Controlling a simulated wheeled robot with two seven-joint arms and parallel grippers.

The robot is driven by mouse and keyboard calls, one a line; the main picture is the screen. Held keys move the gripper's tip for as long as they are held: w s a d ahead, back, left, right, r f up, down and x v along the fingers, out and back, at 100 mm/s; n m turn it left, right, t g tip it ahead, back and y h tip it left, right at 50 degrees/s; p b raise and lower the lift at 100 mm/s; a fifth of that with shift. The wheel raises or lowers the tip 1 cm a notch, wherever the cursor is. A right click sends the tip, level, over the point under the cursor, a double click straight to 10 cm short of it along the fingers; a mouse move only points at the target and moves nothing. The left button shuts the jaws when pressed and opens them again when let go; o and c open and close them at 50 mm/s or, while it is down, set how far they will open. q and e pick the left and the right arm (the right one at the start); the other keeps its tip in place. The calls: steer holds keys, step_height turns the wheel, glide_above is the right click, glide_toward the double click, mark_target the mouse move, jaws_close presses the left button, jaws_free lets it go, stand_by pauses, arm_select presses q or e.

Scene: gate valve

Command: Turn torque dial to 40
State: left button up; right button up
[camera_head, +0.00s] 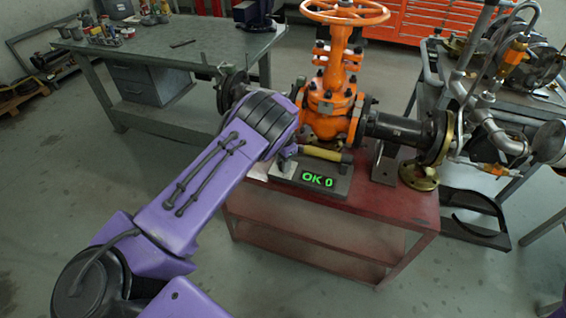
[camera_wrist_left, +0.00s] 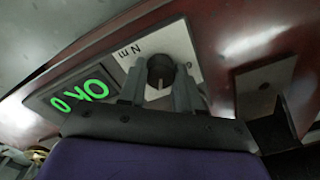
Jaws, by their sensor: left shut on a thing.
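The torque dial (camera_wrist_left: 161,68) is a small black knob with a pale pointer mark on a light plate (camera_wrist_left: 188,45) lettered "N m". In the left wrist view the two fingers of my left gripper (camera_wrist_left: 160,88) stand on either side of the knob, shut on it. In the head view my left gripper (camera_head: 287,160) is at the left end of the dark tester box (camera_head: 340,188), and my wrist hides the dial. The green display (camera_head: 317,179) reads "OK 0"; it shows upside down in the left wrist view (camera_wrist_left: 80,96). My right gripper is out of view.
A yellow-handled tool (camera_head: 322,153) lies just behind the display. The orange gate valve (camera_head: 332,105) with its handwheel (camera_head: 345,12) and black pipe (camera_head: 393,127) stands behind on the red cart (camera_head: 400,205). A dark angle bracket (camera_head: 384,168) stands to the right.

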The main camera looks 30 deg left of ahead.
arm_select(q)
steer(key=shift+n, duration=0.3)
steer(key=n, duration=0.3)
steer(key=shift+n, duration=0.3)
steer(key=n, duration=0.4)
steer(key=shift+n, duration=0.4)
steer(key=o, duration=1)
steer(key=shift+o, duration=0.2)
step_height(320, 180, up, 10)
steer(key=shift+r+b, duration=0.25)
steer(key=shift+b, duration=0.1)
